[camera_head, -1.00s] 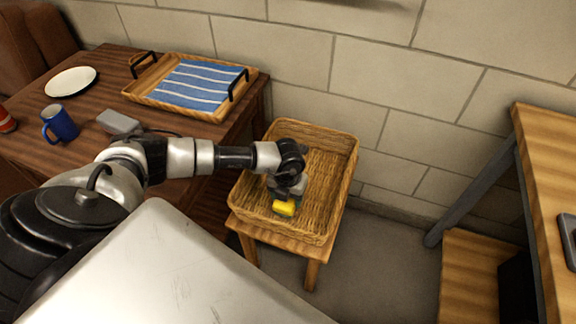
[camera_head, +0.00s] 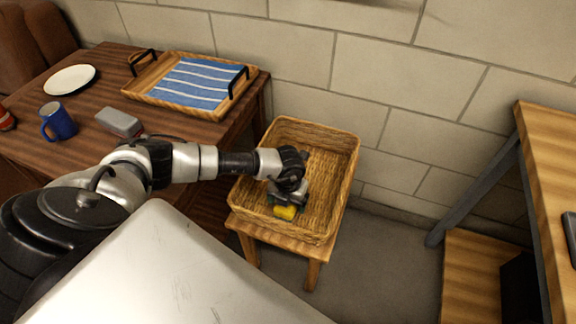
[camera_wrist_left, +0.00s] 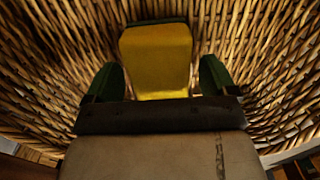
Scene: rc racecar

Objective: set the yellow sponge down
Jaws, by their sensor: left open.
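The yellow sponge (camera_head: 285,212) is inside the wicker basket (camera_head: 340,150), low down near its front left part. In the left wrist view the sponge (camera_wrist_left: 157,58) has a dark green layer along its far edge. It sits between and just beyond the two green fingertips. My left gripper (camera_head: 287,207) reaches down into the basket; in the left wrist view its fingers (camera_wrist_left: 158,82) are spread apart, with gaps on both sides of the sponge. Whether the sponge rests flat on the basket floor is hard to tell. My right gripper is not in view.
The basket stands on a small wooden stool (camera_head: 313,262) by the wall. The brown table (camera_head: 85,140) at left holds a wicker tray (camera_head: 150,75) with a striped cloth, a white plate (camera_head: 70,79), a blue mug (camera_head: 60,122) and a grey box (camera_head: 119,122). A wooden desk (camera_head: 550,150) stands at right.

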